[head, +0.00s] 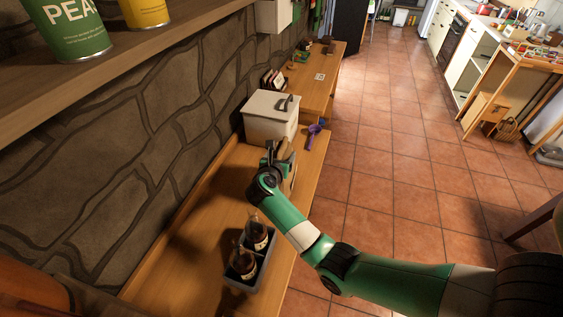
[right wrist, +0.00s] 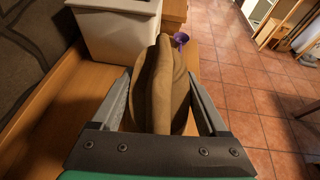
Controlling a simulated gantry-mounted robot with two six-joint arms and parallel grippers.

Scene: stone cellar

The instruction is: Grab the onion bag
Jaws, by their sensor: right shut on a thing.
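The onion bag (right wrist: 160,82) is a brown cloth bag with an upright, folded top, in the middle of the right wrist view. My right gripper (right wrist: 160,100) is shut on it, with one finger on each side. In the head view my right gripper (head: 272,158) is over the wooden counter, close to the white bin, and mostly hides the bag. Whether the bag's base touches the counter is hard to tell. My left gripper is not in view.
A white lidded bin (head: 270,117) stands just beyond the bag, with a purple object (head: 314,130) to its right. A dark caddy with bottles (head: 244,268) stands on the near counter (head: 180,262). A stone wall borders the left; tiled floor lies right.

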